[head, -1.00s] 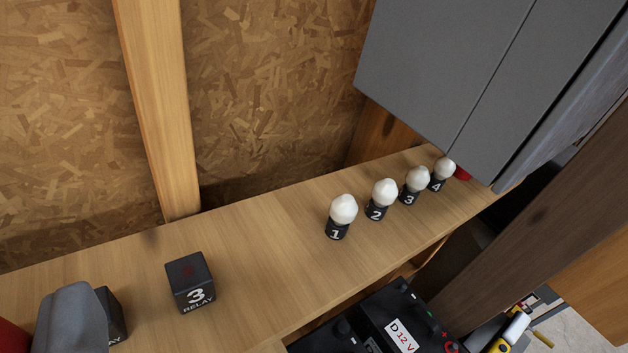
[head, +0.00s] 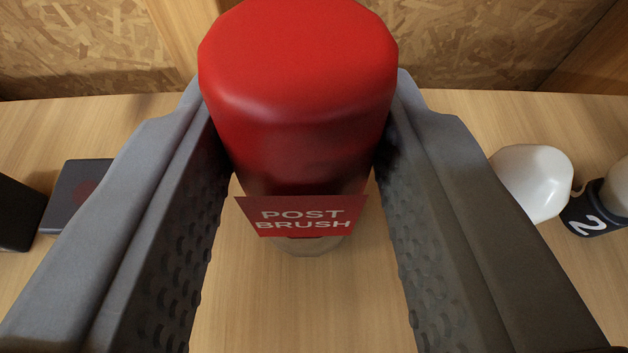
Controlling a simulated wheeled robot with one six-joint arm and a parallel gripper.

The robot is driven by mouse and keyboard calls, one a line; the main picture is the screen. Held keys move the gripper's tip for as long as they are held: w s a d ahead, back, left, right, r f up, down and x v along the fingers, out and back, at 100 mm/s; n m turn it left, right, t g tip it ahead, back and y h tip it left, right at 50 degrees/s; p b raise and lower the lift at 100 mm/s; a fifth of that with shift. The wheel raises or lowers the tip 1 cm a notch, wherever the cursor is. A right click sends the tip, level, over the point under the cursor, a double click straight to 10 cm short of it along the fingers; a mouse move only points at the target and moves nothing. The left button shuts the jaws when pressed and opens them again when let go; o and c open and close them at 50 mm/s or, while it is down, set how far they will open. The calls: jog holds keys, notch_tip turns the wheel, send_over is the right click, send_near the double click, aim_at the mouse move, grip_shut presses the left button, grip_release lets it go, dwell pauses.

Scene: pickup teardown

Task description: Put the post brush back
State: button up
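The post brush (head: 298,75) is a red, rounded piece with a red label reading POST BRUSH and a pale round lower end. It stands upright in the middle of the head view. My gripper (head: 300,125) has one grey finger on each side of it, and both fingertips press against its red body. My gripper is shut on it over the wooden shelf (head: 300,310). The pale lower end is partly hidden behind the label. I cannot tell whether it touches the shelf.
On the left are a dark relay block (head: 75,190) and another dark block (head: 15,215), partly behind my finger. On the right are a white bulb (head: 535,180) and a bulb with a dark base marked 2 (head: 595,210). A chipboard wall (head: 500,40) stands behind.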

jog(key=shift+f, duration=0.35)
jog(key=shift+f, duration=0.15)
jog(key=o, duration=1)
jog(key=shift+r, duration=0.2)
jog(key=v, duration=1.2)
jog(key=shift+f, duration=0.1)
jog(key=shift+s, duration=0.1)
